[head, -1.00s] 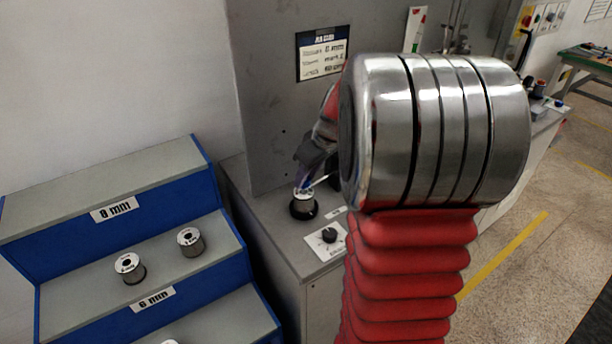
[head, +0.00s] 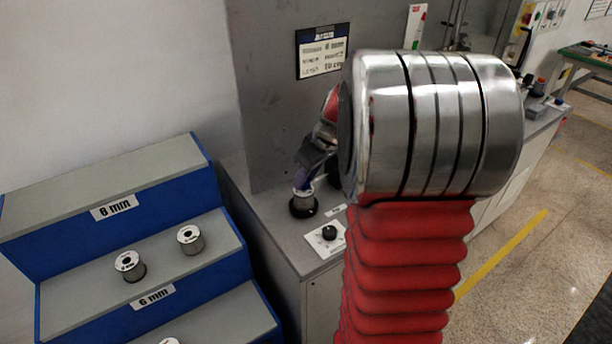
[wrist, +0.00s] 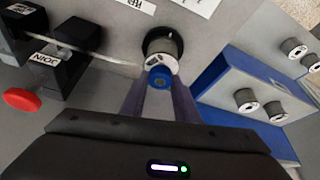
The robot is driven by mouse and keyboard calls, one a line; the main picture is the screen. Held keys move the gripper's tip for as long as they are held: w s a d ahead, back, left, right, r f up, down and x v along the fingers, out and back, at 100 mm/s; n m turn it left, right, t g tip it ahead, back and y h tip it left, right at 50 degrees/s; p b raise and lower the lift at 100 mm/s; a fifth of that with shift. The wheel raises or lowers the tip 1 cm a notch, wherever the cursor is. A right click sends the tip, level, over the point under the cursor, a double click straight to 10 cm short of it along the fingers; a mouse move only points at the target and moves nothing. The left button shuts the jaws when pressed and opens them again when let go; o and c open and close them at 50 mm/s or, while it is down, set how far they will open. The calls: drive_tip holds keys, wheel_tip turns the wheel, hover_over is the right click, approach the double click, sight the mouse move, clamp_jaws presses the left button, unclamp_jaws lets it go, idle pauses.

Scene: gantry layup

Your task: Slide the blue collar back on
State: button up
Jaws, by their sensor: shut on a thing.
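The blue collar (wrist: 160,77) is a small ring with a hole in its middle. It sits between the fingertips of my gripper (wrist: 160,84), which is shut on it. In the wrist view it is just in front of the white-topped grey spool (wrist: 163,46) and overlaps its near edge; I cannot tell whether they touch. In the head view my gripper (head: 304,181) is tilted, right above the spool's black holder (head: 303,207). The collar cannot be made out there, and my wrist partly blocks the view.
A thin rod (wrist: 98,53) runs from the black blocks (wrist: 68,75) to beside the spool. A knob plate (head: 326,238) lies near the holder. A blue stepped rack (head: 222,250) with several spools stands at left.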

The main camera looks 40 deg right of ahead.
drive_tip(key=shift+f, duration=0.6)
drive_tip(key=o, duration=1.2)
drive_tip(key=shift+c, duration=0.2)
drive_tip(key=a+v, duration=0.1)
drive_tip(key=v, duration=1.2)
drive_tip(key=shift+d+r, duration=0.35)
drive_tip(key=shift+d, duration=0.15)
